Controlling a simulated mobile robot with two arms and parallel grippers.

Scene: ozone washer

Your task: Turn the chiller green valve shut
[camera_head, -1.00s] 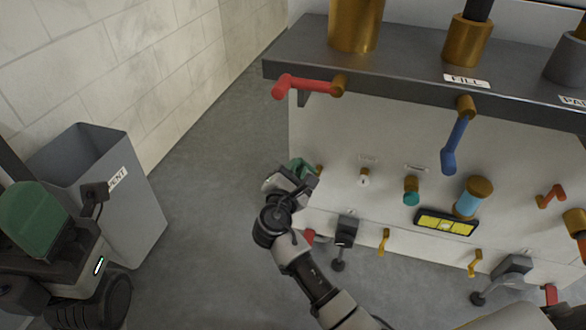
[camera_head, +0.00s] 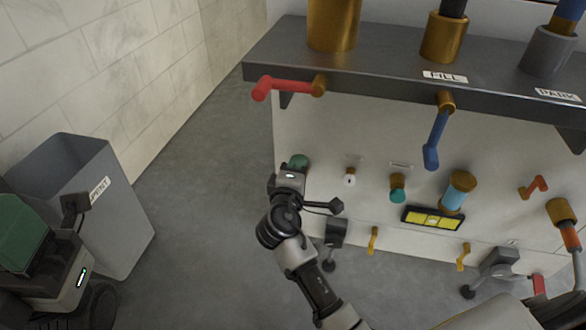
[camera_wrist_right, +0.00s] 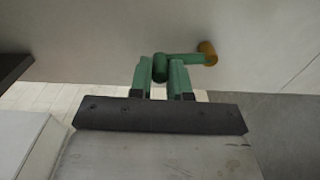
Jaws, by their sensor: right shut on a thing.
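The chiller green valve shows in the right wrist view as a green crank handle (camera_wrist_right: 190,59) on a brass stem (camera_wrist_right: 207,52) in the pale panel. My right gripper (camera_wrist_right: 161,76) has its two green fingers on either side of the handle's end grip and is shut on it. In the head view my right gripper (camera_head: 296,166) is at the left edge of the machine's front; its wrist hides most of the valve. My left gripper (camera_head: 22,228) is at the far left, partly out of frame; its jaw opening cannot be made out.
A grey bin (camera_head: 110,215) stands on the floor at left. A dark shelf (camera_head: 385,75) with a red lever (camera_head: 285,84) and a blue lever (camera_head: 436,138) overhangs the panel. A white knob (camera_head: 349,178) and a teal knob (camera_head: 398,190) are right of my gripper.

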